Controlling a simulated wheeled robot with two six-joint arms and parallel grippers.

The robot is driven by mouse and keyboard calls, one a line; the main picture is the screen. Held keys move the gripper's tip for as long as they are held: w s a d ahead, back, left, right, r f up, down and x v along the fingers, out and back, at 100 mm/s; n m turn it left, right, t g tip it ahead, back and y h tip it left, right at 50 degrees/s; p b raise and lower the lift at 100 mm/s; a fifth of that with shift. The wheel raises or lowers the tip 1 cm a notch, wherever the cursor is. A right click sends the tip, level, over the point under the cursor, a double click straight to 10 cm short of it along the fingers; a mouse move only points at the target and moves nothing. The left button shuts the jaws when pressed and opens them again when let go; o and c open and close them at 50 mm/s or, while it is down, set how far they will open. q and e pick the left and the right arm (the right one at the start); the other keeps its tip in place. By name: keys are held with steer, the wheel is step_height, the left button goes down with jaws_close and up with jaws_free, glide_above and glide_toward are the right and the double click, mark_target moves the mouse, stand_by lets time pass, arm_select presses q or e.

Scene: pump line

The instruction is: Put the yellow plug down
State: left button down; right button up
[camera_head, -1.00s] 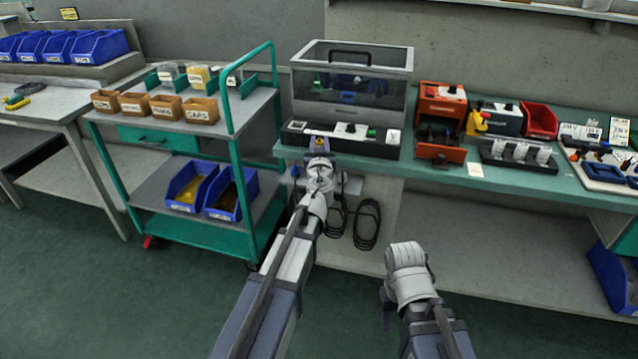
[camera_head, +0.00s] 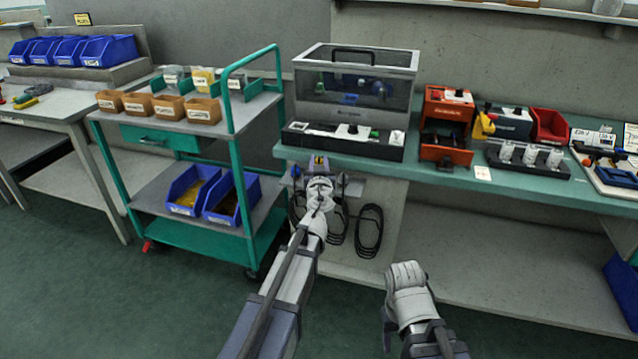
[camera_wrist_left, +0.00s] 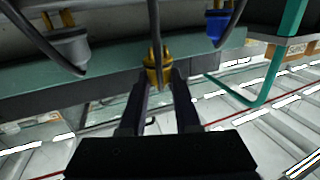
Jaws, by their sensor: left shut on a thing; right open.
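The yellow plug (camera_wrist_left: 156,66) is between the two dark fingers of my left gripper (camera_wrist_left: 157,84) in the left wrist view, with a dark cable running up from it. The left gripper is shut on it. In the head view the left gripper (camera_head: 318,166) is just in front of the teal bench's front edge, below the clear-lidded case; the plug is mostly hidden there. A grey plug (camera_wrist_left: 68,46) and a blue plug (camera_wrist_left: 217,28) hang on either side in the left wrist view. My right gripper (camera_head: 405,272) is lower right, empty, in front of the bench.
The teal bench (camera_head: 400,172) carries the clear-lidded case (camera_head: 355,88), an orange box (camera_head: 447,122) and a black rack of white parts (camera_head: 527,160). Dark cable loops (camera_head: 370,230) hang below its edge. A green trolley (camera_head: 238,190) stands left. The floor in front is clear.

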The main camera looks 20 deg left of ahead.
arm_select(q)
steer(key=shift+f, duration=0.1)
step_height(320, 180, down, 4)
steer(key=b, duration=0.3)
steer(key=shift+b, duration=0.35)
steer(key=shift+r, duration=0.2)
steer(key=shift+f, duration=0.15)
steer(key=c, duration=0.6)
jaws_free()
